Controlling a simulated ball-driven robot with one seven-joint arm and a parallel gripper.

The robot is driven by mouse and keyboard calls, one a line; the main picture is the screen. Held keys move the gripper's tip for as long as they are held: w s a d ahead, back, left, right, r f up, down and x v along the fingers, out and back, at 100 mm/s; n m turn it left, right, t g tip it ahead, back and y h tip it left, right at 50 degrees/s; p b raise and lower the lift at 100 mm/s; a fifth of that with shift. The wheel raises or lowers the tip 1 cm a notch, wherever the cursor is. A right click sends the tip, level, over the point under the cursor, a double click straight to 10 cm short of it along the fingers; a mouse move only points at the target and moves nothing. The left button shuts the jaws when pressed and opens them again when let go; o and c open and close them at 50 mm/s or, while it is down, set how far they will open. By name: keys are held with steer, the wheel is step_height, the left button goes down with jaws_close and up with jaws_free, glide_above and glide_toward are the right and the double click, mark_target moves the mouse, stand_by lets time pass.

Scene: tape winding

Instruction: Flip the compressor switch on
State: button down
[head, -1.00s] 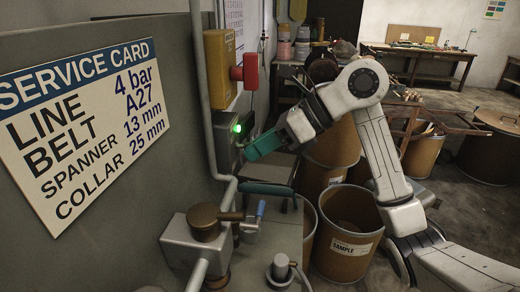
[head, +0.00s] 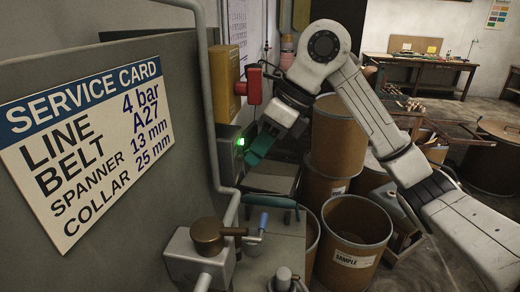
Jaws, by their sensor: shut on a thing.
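The grey switch box (head: 226,158) is on the side of the machine, with a lit green lamp (head: 240,142) on its front. I cannot make out a switch lever on it. My gripper (head: 258,155) is just right of the box, pointing down and left, with a small gap seen between them. It is shut on a teal piece (head: 262,145) at its tip; the fingertips themselves are hard to tell apart from it.
A yellow box (head: 224,84) with a red block (head: 253,85) is above the switch box. A bench with a teal-handled thing (head: 270,201) and a brown-topped valve (head: 207,236) is below. Brown drums (head: 355,233) crowd the right; a service card (head: 82,140) is at left.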

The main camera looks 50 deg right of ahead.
steer(key=c, duration=1.1)
jaws_free()
steer(key=b+v, duration=0.2)
steer(key=v, duration=0.8)
steer(key=shift+r, duration=0.35)
steer(key=shift+s+d, duration=0.1)
steer(key=shift+d, duration=0.05)
